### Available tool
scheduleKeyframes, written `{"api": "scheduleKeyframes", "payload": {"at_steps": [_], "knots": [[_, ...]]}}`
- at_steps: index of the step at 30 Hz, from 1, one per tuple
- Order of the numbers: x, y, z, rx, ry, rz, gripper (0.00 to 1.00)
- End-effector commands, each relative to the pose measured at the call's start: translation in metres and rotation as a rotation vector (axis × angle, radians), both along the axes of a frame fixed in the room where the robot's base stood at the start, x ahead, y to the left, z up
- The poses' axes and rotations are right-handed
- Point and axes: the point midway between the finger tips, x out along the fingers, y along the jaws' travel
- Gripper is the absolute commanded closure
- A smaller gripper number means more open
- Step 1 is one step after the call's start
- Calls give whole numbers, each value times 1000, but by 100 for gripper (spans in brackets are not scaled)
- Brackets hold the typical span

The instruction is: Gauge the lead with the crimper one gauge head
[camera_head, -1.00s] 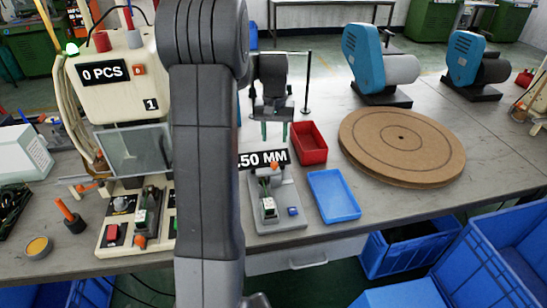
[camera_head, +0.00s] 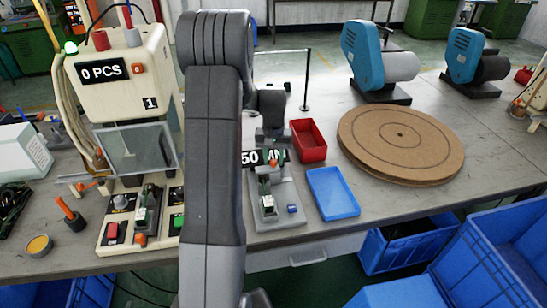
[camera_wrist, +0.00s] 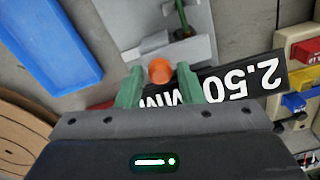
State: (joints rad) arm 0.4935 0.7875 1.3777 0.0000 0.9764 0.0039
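The gauge stand (camera_head: 290,215) is a grey plate on the bench, with a black display reading about 2.50 MM (camera_wrist: 240,86) behind it. An orange knob (camera_wrist: 160,70) stands at the plate's display side. On the plate, a small fixture holds a white-and-green part (camera_head: 267,204); a dark green stem, perhaps the lead, shows at the top of the wrist view (camera_wrist: 184,16). My gripper (camera_wrist: 160,78) is open, its green fingers on either side of the orange knob. I cannot tell whether they touch it. Crimper one (camera_head: 125,75), marked 1 and 0 PCS, stands left.
A red tray (camera_head: 309,141) and a blue tray (camera_head: 333,192) lie right of the gauge stand. A round brown board (camera_head: 402,143) and two blue machines are further right. My arm hides the bench between crimper and gauge. Blue crates stand below the front edge.

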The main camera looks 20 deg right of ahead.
Motion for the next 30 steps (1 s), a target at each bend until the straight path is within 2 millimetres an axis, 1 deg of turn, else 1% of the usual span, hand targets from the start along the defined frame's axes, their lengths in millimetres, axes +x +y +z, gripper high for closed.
{"api": "scheduleKeyframes", "payload": {"at_steps": [1, 4, 5, 11, 14, 18, 20, 28, 29, 30], "knots": [[0, 0, 0, 0, 0, 0, 77], [0, 0, 0, 0, 0, 0, 96], [0, 0, 0, 0, 0, 0, 100], [-1, -3, 0, 0, 0, -1, 100], [-3, -15, 1, 0, -1, -3, 100], [-8, -38, 1, -2, -1, -4, 100], [-10, -44, 1, -1, -2, -3, 100], [-11, -47, 1, -4, -1, 0, 100], [-11, -47, 1, -5, -2, 0, 71], [-11, -47, 1, -5, -2, 0, 64]]}}
